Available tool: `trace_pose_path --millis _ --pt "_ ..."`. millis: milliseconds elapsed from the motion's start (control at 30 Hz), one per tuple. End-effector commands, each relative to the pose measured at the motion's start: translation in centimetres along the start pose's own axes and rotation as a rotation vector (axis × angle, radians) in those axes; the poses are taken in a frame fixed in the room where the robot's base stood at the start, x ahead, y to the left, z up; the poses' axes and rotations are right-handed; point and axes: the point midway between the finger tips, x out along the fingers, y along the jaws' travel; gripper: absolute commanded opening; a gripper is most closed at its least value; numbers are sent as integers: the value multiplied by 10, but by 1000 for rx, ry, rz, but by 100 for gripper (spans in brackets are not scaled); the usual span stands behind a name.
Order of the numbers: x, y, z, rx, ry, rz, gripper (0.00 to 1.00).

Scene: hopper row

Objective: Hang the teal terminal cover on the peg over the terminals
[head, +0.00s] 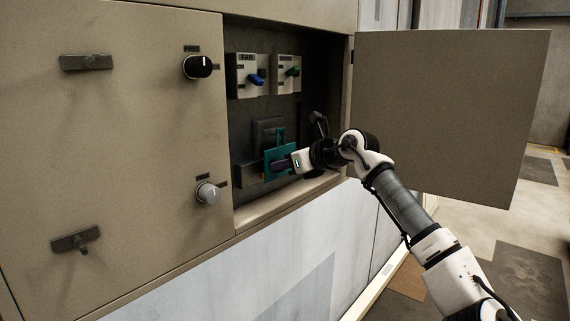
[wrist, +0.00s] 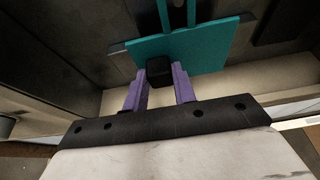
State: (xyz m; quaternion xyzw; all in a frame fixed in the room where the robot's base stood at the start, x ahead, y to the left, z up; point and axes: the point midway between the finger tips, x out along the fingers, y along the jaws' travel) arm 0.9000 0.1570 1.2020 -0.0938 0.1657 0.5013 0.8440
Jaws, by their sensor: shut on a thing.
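The teal terminal cover (head: 281,158) is a flat plate with a narrower loop or strap rising from its top. It is inside the open cabinet bay, in front of dark blocks low on the back panel. My gripper (head: 285,165) reaches in from the right and is shut on the cover. In the wrist view the purple fingers (wrist: 160,85) close on a black knob (wrist: 159,69) on the face of the cover (wrist: 200,47). The peg and the terminals cannot be made out clearly; the cover hides part of what is behind it. I cannot tell whether the loop is on a peg.
The cabinet door (head: 450,110) stands open on the right, behind my arm. A closed panel (head: 120,150) with knobs and handles is on the left. The bay's lower ledge (head: 285,200) runs below the cover.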

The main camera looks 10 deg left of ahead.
Motion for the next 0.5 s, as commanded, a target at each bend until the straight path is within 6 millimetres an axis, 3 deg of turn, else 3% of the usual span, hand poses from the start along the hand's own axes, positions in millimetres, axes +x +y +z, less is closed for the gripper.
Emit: trace_pose_path --millis 467,500 --pt "-1 0 1 -1 -1 0 3" --pt "-1 0 1 -1 -2 0 29"
